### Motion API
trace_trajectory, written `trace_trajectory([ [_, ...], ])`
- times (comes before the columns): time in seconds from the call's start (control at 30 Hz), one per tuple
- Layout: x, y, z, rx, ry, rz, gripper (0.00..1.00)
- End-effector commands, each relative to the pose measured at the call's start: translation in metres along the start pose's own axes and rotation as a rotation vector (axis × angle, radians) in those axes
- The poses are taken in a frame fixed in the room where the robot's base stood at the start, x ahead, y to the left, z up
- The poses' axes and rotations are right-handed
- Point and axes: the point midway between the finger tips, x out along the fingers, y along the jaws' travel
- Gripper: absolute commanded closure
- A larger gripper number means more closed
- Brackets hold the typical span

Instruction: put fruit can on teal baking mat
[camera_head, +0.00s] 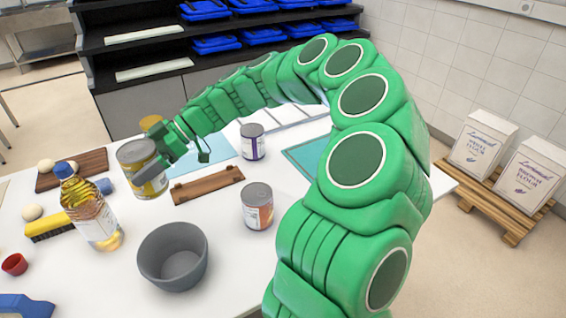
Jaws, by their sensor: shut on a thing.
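My gripper (164,152) is at the left of the camera_head view, shut on a metal can with a yellow and white label (143,170). The can is tilted and appears held above the table; its label is too small to read, so I cannot confirm it is the fruit can. The teal baking mat (302,155) lies flat on the table right of centre, apart from the held can. My arm hides its right part. A purple and white can (252,142) and an orange and white can (257,207) stand upright on the table.
A pale blue mat (222,156) and a brown wooden piece (207,185) lie between my gripper and the teal mat. An oil bottle (95,212), a grey bowl (173,258) and a dark wooden board (85,166) are at left. Flour bags (480,143) stand on a pallet.

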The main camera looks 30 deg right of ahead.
Motion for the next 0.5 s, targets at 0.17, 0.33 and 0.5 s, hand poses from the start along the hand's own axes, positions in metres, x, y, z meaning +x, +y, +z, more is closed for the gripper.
trace_trajectory([
  [0.17,-0.036,0.007,0.016,0.038,0.001,0.088,0.74],
  [0.33,-0.069,0.011,0.03,0.073,0.002,0.166,0.74],
  [0.5,-0.102,0.015,0.045,0.109,0.002,0.25,0.74],
])
